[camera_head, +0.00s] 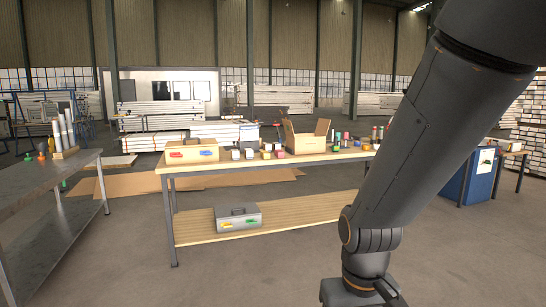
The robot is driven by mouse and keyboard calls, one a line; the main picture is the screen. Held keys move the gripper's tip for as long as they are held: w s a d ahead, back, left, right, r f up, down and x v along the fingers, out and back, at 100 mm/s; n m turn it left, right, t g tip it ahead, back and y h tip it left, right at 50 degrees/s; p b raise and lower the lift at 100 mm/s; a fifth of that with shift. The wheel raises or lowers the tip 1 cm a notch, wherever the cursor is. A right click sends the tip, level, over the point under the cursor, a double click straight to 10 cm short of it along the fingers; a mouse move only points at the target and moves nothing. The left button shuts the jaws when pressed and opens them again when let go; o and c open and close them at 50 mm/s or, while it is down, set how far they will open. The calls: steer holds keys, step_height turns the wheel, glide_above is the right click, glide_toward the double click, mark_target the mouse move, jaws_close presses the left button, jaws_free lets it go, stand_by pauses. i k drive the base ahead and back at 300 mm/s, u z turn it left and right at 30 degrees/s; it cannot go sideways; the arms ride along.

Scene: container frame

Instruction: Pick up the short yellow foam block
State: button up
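Several small blocks stand in a cluster at the middle of the wooden table (330,156). One with a yellowish face (266,154) may be the short yellow foam block, but at this size I cannot tell its shape or material for sure. My arm comes down from the upper right across the picture, in front of the table's right part. Its wrist reaches the bottom edge. The fingers of my gripper do not show, and nothing held is visible. The arm's end is nearer to me than the table and well apart from the blocks.
A grey toolbox (237,218) sits on the lower shelf. A metal bench (40,187) is left. The floor before the table is clear.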

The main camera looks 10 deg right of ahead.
mark_target(265, 155)
steer(key=u, duration=0.15)
steer(key=i, duration=4.3)
steer(key=z, duration=0.25)
steer(key=i, duration=1.05)
steer(key=z, duration=0.1)
